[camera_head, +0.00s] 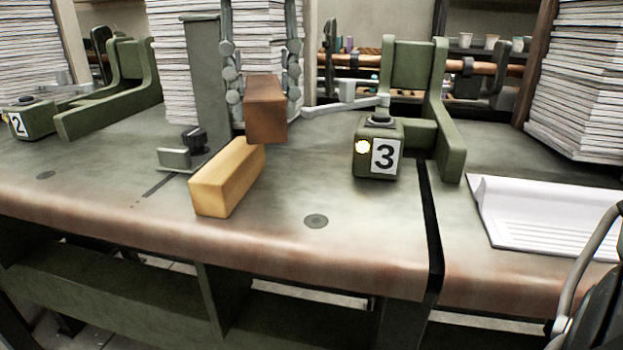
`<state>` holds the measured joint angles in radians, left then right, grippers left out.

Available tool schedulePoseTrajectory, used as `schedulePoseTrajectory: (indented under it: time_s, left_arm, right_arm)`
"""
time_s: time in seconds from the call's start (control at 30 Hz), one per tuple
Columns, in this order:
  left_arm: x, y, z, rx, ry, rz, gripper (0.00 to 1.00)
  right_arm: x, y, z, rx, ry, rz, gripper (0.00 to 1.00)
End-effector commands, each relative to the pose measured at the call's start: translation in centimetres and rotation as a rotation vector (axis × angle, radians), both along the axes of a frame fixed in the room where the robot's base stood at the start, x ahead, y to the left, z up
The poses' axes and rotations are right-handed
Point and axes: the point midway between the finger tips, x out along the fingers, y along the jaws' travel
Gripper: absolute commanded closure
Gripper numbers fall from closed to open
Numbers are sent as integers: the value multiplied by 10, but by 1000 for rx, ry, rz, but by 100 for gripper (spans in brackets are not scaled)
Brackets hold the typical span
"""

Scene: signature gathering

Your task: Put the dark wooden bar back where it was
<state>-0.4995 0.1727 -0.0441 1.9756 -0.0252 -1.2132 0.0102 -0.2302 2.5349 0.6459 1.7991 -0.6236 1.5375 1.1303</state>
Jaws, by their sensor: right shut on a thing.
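The dark wooden bar (266,112) is a reddish-brown block near the middle of the head view. My right gripper (262,98) reaches down from the top edge with a jointed finger on each side of the bar. It is shut on the bar, which appears held above the grey-green table (330,190). The bar's lower end overlaps the far end of a pale wooden bar (225,178) in the picture; I cannot tell whether they touch. My left gripper is not in view.
A green block marked 3 (378,150) and a holder stand to the right, with block 2 (25,118) far left. A green post (207,85) and small clamp (185,150) stand left. A white tray (550,215) lies right. Paper stacks (580,80) stand behind. The front middle is clear.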

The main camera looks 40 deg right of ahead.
Motion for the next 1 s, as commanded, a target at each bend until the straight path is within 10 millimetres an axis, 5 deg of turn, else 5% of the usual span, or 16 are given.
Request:
schedulePoseTrajectory:
  time_s: [0.33, 0.73, 1.0]
  left_arm:
    - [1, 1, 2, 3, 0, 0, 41]
    - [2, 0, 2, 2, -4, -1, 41]
    - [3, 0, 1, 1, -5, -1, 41]
  right_arm:
    - [-54, -26, -36, 5, 1, 2, 95]
    - [-58, -28, -76, 4, 4, 1, 95]
    - [-57, -28, -78, 3, -1, 0, 95]
